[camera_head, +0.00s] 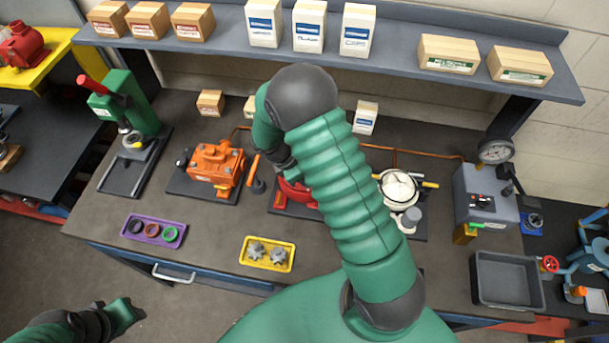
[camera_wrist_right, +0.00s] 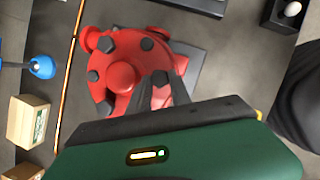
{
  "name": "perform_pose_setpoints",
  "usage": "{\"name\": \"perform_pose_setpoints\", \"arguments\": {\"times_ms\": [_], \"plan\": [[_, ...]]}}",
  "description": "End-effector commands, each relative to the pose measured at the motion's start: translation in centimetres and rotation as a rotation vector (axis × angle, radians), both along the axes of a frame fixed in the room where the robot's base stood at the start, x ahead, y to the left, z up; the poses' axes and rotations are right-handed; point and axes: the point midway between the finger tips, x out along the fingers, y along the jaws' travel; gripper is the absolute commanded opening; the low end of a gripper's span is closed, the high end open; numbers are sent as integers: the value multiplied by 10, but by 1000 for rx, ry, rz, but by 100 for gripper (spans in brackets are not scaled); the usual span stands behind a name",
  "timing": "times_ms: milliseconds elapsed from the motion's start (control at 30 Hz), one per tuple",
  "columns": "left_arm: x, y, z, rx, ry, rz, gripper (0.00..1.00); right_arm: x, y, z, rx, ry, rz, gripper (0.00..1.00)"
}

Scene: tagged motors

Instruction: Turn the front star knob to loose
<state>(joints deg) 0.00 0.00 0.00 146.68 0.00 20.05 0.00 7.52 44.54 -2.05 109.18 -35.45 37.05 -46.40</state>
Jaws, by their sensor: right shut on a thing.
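A red pump (camera_wrist_right: 122,77) with a round front cover fills the middle of the right wrist view; part of it shows in the head view (camera_head: 296,196) behind my arm. Several dark knobs, such as one at the left (camera_wrist_right: 93,76), ring the cover. My right gripper (camera_wrist_right: 161,84) is shut on a dark knob at the cover's edge. The fingers mostly hide that knob, so its turn position cannot be read. In the head view my right arm covers the gripper's tips. My left gripper (camera_head: 126,314) is away from the bench at lower left; its jaw gap is unclear.
An orange motor (camera_head: 215,165) stands left of the pump, and a white-topped unit (camera_head: 398,187) stands right. A purple tray (camera_head: 153,231) and a yellow tray (camera_head: 266,254) lie at the front. A grey bin (camera_head: 507,280) and a gauge unit (camera_head: 486,195) are at right.

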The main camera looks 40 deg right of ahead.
Motion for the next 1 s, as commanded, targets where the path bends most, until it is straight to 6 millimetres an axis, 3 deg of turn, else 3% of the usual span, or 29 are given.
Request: {"name": "perform_pose_setpoints", "arguments": {"times_ms": [500, 1000], "plan": [[0, 0, -4, 0, 0, 0, 36, -6, 3, -3, 5, 4, 421, 0], [0, 0, -7, 0, 0, 0, 36, -7, 3, -3, 5, 3, 553, 0]]}}
